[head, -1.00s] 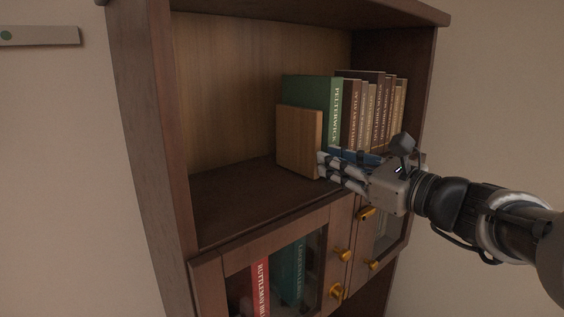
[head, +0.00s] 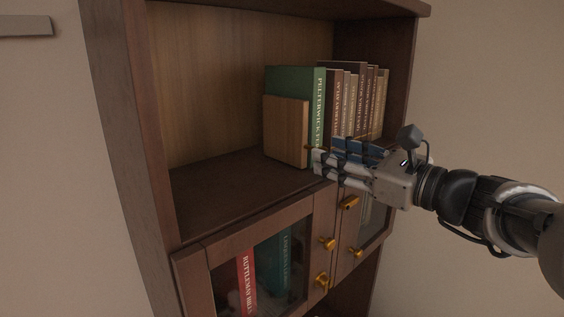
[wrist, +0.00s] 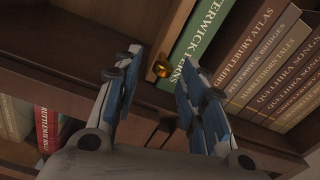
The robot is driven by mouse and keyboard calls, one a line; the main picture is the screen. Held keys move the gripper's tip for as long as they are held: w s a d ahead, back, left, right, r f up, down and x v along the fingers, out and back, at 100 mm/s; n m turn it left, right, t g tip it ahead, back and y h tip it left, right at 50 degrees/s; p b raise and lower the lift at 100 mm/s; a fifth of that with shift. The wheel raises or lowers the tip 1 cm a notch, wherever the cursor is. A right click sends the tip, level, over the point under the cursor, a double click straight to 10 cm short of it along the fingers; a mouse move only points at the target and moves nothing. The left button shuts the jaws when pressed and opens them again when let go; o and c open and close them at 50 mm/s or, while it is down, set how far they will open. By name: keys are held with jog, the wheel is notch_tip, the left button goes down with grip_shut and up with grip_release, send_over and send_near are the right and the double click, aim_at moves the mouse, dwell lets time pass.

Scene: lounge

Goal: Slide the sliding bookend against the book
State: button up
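The sliding bookend (head: 286,132) is a light wooden block standing upright on the open shelf, with a small brass knob (wrist: 163,69) at its front edge. The green book (head: 319,105) stands just right of it. The two look very close, but I cannot tell whether they touch. The green spine also shows in the wrist view (wrist: 205,40). My gripper (head: 318,163) is in front of the bookend's lower front edge. In the wrist view my gripper's fingers (wrist: 160,85) are apart, with the knob showing between and just beyond their tips. Nothing is held.
Several brown and tan books (head: 358,100) stand right of the green book. The shelf (head: 225,192) left of the bookend is bare. Below are glass doors with brass knobs (head: 327,243) and books behind the glass, including a red one (head: 246,283).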

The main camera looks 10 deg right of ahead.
jog(key=v, duration=0.8)
jog(key=shift+s, duration=0.25)
jog(key=shift+d, duration=0.15)
